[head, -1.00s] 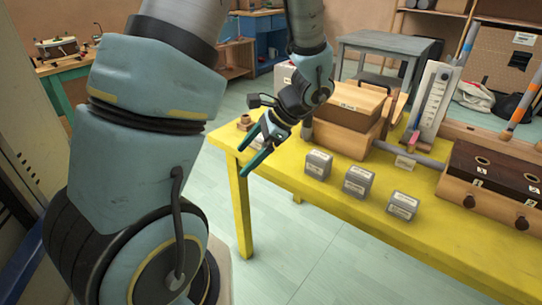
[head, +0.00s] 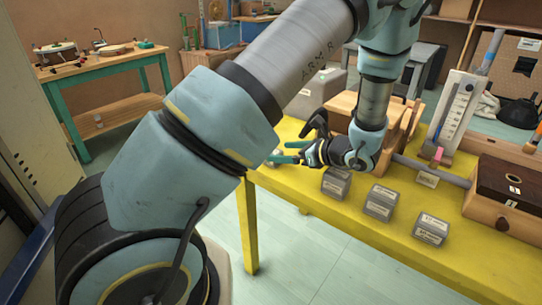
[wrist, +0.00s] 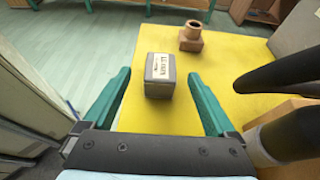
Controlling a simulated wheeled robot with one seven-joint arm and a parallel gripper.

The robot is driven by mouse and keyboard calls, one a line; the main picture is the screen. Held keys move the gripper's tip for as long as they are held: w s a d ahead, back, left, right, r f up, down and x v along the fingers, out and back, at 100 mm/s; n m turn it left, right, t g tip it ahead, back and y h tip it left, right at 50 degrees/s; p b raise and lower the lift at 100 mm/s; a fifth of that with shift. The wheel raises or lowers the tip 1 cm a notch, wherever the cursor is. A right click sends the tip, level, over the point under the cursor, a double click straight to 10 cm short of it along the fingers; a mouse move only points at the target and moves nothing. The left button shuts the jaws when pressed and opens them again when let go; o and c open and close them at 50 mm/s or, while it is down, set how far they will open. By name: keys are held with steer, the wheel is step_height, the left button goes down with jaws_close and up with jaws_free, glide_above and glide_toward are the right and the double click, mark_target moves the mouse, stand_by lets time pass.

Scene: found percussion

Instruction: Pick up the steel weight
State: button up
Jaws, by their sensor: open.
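A small grey metal block (wrist: 160,84) with a pale label on top stands on the yellow table (wrist: 232,106) in the wrist view. Its label is too small to read surely, so I cannot confirm it is the steel weight. My gripper (wrist: 158,76) is open, with one green finger on each side of the block and clear gaps between; I cannot tell the height difference. In the head view my gripper (head: 280,152) is at the table's left end, and it mostly hides this block. Three similar labelled grey blocks (head: 336,183) (head: 380,203) (head: 430,230) stand along the front.
A brown fitting (wrist: 191,41) stands beyond the block. A wooden box (head: 344,108) is close behind my gripper, and a grey box (head: 318,92) is behind that. A white gauge board (head: 454,115) and a dark-topped wooden box (head: 505,190) are to the right.

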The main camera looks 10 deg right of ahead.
mark_target(272, 151)
steer(key=p+x, duration=0.1)
steer(key=x, duration=0.3)
steer(key=shift+w+a, duration=0.1)
steer(key=shift+w+a+f, duration=0.2)
steer(key=shift+w+a, duration=0.05)
steer(key=shift+w, duration=0.1)
jaws_close()
stand_by(0.4)
